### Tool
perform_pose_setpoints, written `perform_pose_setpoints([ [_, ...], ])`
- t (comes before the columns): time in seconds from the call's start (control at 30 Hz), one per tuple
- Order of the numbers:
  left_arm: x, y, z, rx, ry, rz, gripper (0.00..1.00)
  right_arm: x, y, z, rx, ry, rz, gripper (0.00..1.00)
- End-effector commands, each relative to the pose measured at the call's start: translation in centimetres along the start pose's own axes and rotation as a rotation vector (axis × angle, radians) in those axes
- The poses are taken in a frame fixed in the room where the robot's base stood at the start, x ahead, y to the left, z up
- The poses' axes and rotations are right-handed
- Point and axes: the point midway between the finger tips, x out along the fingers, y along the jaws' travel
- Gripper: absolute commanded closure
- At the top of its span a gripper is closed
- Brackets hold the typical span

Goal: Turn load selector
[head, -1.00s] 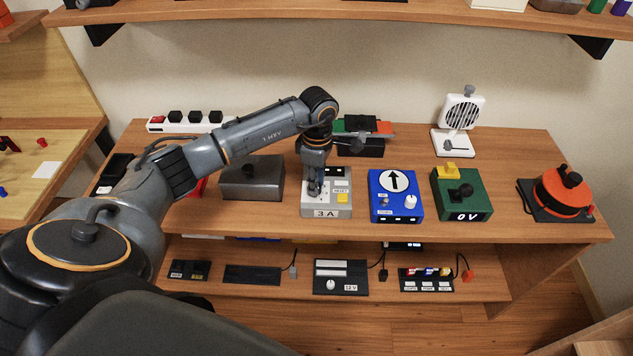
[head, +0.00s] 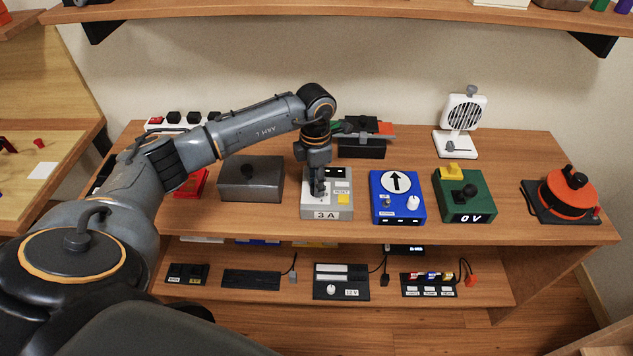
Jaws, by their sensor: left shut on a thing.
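A grey box (head: 344,212) marked "3 A" stands near the front edge of the table, with a yellow button on its right. My left gripper (head: 318,192) points straight down onto the left part of its top face. It is shut on a small part there, probably a knob (head: 323,202), which the fingers mostly hide. I cannot read which way the knob points. No label in view clearly names a load selector. My right gripper is not in view.
A blue box (head: 386,216) with an arrow dial and a green box (head: 449,213) marked "0 V" stand to the right. A dark grey box (head: 250,180) is to the left. A white fan (head: 458,143) is behind. Small panels (head: 340,290) lie on the lower shelf.

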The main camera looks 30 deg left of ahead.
Motion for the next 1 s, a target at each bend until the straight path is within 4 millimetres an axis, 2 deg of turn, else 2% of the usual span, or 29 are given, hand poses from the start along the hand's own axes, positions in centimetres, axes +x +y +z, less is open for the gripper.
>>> perform_pose_setpoints([
  [0.57,-0.12,0.10,0.01,-0.035,-0.003,0.002,1.00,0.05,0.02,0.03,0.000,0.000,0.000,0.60],
  [0.6,-0.12,0.10,0.01,-0.035,-0.003,0.002,0.67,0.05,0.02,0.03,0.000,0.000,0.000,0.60],
  [0.7,-0.10,0.08,0.00,-0.034,-0.003,0.002,0.50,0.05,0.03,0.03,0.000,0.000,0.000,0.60],
  [1.0,-0.16,0.04,0.01,-0.033,-0.002,0.001,0.50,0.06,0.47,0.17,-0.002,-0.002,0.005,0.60],
])
